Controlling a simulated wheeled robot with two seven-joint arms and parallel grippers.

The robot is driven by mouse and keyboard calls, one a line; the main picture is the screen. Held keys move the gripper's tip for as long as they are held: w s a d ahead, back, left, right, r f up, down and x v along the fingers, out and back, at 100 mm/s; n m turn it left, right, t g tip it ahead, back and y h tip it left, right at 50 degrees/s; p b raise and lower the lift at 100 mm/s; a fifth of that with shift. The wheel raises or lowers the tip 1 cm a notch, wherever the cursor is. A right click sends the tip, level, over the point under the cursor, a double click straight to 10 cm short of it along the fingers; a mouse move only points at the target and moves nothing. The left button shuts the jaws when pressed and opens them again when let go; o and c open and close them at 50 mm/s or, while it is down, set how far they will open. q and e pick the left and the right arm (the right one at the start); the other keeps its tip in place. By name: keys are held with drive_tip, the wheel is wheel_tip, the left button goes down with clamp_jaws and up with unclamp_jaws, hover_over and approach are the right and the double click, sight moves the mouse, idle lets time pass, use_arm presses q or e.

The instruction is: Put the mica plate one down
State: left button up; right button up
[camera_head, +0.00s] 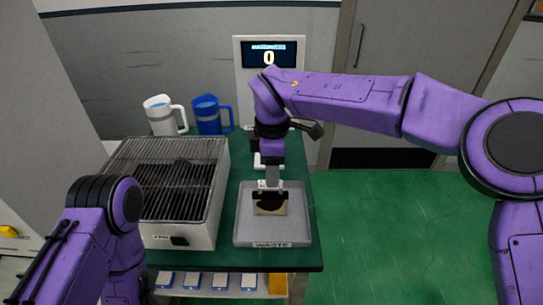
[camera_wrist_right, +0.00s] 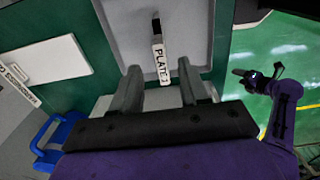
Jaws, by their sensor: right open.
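The mica plate one (camera_head: 270,208) is a small brown sheet with a large dark patch, in the grey tray marked WASTE (camera_head: 301,222). In the right wrist view its white tag reading PLATE 1 (camera_wrist_right: 162,66) shows between and beyond my fingers. My right gripper (camera_head: 270,187) is just above the plate; in the wrist view its two fingers (camera_wrist_right: 157,83) stand apart, open. I cannot tell whether a finger touches the plate. My left arm shows at lower left in the head view, its gripper out of frame; a purple arm's dark end (camera_wrist_right: 262,78) shows small in the wrist view.
A grey box with a grille top (camera_head: 200,232) stands left of the tray on the green table (camera_head: 234,262). A white mug (camera_head: 160,116) and a blue mug (camera_head: 208,116) stand behind it. A display reading 0 (camera_head: 269,54) is at the back. Several pale pieces (camera_head: 192,281) lie on a lower shelf.

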wheel_tip(320, 180, up, 6)
drive_tip(key=shift+r, duration=0.15)
drive_tip(key=shift+r, duration=0.1)
